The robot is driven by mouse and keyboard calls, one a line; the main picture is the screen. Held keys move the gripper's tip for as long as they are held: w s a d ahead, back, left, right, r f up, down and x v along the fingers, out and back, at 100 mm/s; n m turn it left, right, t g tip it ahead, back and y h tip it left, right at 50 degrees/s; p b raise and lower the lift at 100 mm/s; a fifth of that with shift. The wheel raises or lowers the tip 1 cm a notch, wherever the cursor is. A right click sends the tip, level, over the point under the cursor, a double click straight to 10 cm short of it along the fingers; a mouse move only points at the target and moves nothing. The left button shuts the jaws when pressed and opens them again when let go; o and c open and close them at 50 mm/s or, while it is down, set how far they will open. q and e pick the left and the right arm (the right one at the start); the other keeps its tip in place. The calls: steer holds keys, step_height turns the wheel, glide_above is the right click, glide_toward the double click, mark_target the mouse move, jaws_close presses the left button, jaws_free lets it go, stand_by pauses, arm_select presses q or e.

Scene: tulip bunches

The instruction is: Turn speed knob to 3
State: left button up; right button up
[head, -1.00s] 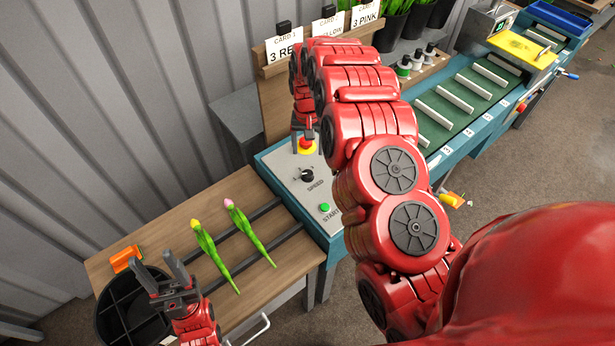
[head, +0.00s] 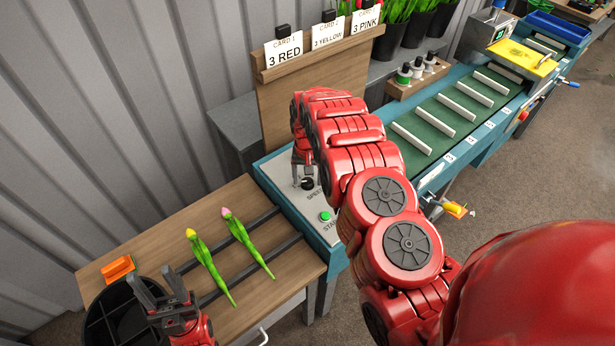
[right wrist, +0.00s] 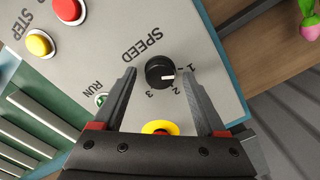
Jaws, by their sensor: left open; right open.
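The black speed knob (head: 307,184) sits on the grey control panel (head: 283,184). In the right wrist view the knob (right wrist: 160,72) has a white pointer facing right, toward the side with marks 1 and 2; mark 3 is below the knob. My right gripper (right wrist: 160,70) is open, its fingertips on either side of the knob with gaps to both. In the head view the right gripper (head: 303,168) is over the panel at the knob, partly hidden by my arm. My left gripper (head: 160,292) is open and empty over the wooden table.
A green start button (head: 325,216) is near the knob. A yellow-ringed button (right wrist: 160,127) lies between the finger bases in the wrist view. Two tulips (head: 210,262) lie on the wooden table (head: 150,240), with a black bin (head: 95,322) nearby. The conveyor (head: 440,120) extends right.

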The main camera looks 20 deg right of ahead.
steer(key=shift+c, duration=0.2)
jaws_close()
